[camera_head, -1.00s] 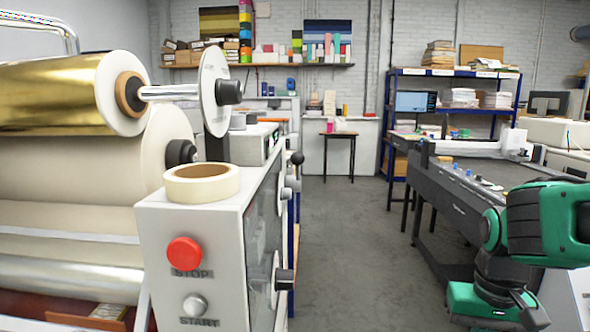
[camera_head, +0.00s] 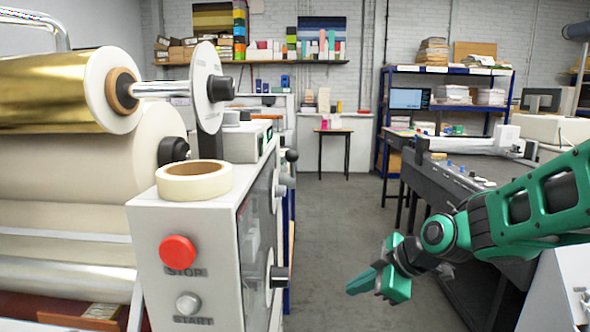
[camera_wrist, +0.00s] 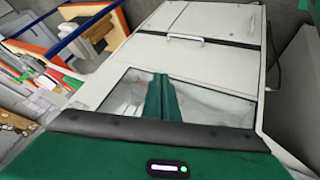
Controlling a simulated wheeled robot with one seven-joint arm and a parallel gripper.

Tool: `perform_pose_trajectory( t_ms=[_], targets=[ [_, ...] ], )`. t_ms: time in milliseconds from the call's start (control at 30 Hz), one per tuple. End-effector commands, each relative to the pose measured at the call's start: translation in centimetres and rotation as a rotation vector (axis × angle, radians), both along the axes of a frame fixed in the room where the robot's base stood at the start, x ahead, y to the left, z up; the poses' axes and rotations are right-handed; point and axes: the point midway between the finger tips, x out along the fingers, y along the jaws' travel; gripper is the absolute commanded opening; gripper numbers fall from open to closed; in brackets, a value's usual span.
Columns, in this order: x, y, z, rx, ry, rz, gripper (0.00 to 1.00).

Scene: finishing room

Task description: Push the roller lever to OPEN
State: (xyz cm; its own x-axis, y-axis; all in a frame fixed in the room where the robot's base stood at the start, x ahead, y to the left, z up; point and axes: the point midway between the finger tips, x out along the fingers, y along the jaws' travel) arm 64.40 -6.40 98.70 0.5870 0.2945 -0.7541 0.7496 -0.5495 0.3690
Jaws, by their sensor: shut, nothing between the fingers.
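The laminating machine's grey end housing (camera_head: 185,245) stands at left, with a red STOP button (camera_head: 178,252) and a white START button (camera_head: 188,304). A black ball knob (camera_head: 292,155) sticks out from its right side, and a black grip (camera_head: 279,276) sits lower on that side. I cannot tell which is the roller lever, and no OPEN mark is readable. My green gripper (camera_head: 360,284) is shut and empty over the aisle, right of the black grip and apart from it. In the wrist view its closed fingers (camera_wrist: 161,98) lie in front of a windowed pale machine.
A tape roll (camera_head: 194,181) rests on the housing, below a gold foil roll (camera_head: 60,90). A long dark machine bed (camera_head: 465,190) is at right, beside my arm. Shelves (camera_head: 450,72) and a small table (camera_head: 333,131) stand at the back. The grey aisle floor (camera_head: 335,215) is clear.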

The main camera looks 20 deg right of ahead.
Motion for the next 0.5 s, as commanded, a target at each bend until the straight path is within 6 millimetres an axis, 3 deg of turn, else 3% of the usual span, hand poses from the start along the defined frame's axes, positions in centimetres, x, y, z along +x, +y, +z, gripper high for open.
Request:
perform_pose_trajectory(
  t_ms=[100,300,500],
  targets=[
    [3.6,3.2,2.2,-0.055,-0.234,0.210,0.00],
    [8.3,7.0,7.8,-0.193,-0.671,0.425,0.00],
    [11.3,7.5,13.9,-0.383,-1.047,0.441,0.00]
  ],
)
